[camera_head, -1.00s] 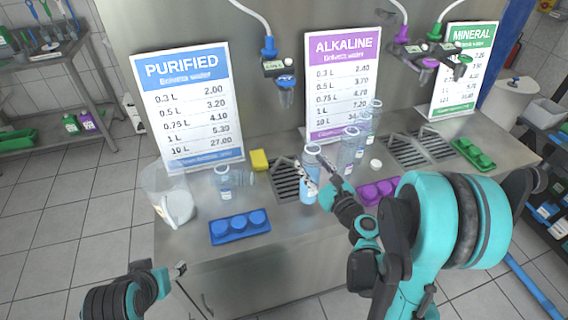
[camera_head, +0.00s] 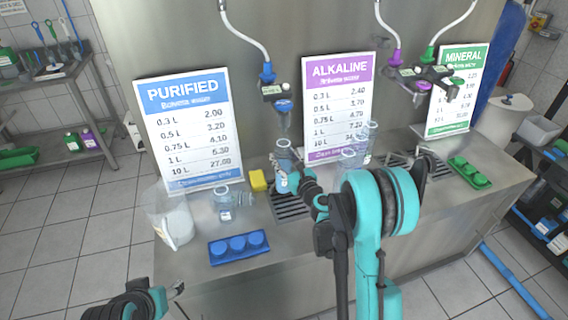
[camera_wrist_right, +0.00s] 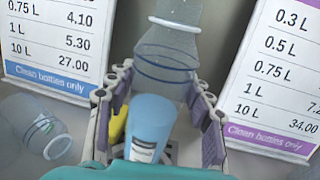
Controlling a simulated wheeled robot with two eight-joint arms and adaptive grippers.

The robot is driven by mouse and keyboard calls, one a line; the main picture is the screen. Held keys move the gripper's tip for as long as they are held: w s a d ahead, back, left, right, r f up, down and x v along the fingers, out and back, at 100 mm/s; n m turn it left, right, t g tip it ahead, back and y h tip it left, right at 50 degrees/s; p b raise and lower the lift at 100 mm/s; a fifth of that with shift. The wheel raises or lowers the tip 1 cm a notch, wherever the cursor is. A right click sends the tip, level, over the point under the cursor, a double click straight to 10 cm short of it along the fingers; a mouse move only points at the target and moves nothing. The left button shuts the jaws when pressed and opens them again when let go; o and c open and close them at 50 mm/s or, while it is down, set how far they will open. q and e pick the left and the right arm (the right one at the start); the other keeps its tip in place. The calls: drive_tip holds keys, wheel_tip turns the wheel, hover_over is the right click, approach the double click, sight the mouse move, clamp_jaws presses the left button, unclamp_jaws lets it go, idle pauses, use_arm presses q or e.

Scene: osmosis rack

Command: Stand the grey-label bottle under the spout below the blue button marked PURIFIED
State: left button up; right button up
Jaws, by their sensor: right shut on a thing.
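My right gripper (camera_head: 290,180) is shut on a bottle (camera_head: 284,153) with blue-tinted contents. It holds it over the drain grate, just below the clear spout (camera_head: 283,118) under the blue button (camera_head: 283,105). In the wrist view the bottle's blue body (camera_wrist_right: 152,118) and pale label (camera_wrist_right: 143,150) show between the fingers (camera_wrist_right: 158,105); the label's colour is hard to tell. A clear ringed shape rises above it. The gripper hides the bottle's lower part, so I cannot tell whether it touches the grate. My left gripper (camera_head: 177,290) is low at the left, its jaws unclear.
A clear bottle (camera_head: 222,206) stands at the left beside one lying down. A pitcher (camera_head: 168,218), a blue cap tray (camera_head: 239,247) and a yellow sponge (camera_head: 258,181) are near. Clear bottles (camera_head: 350,158) stand to the right. The PURIFIED sign (camera_head: 188,130) leans behind.

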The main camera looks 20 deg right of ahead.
drive_tip(key=shift+w+f, duration=0.1)
drive_tip(key=shift+f, duration=0.85)
drive_tip(key=shift+r, duration=0.1)
drive_tip(key=o, duration=1.5)
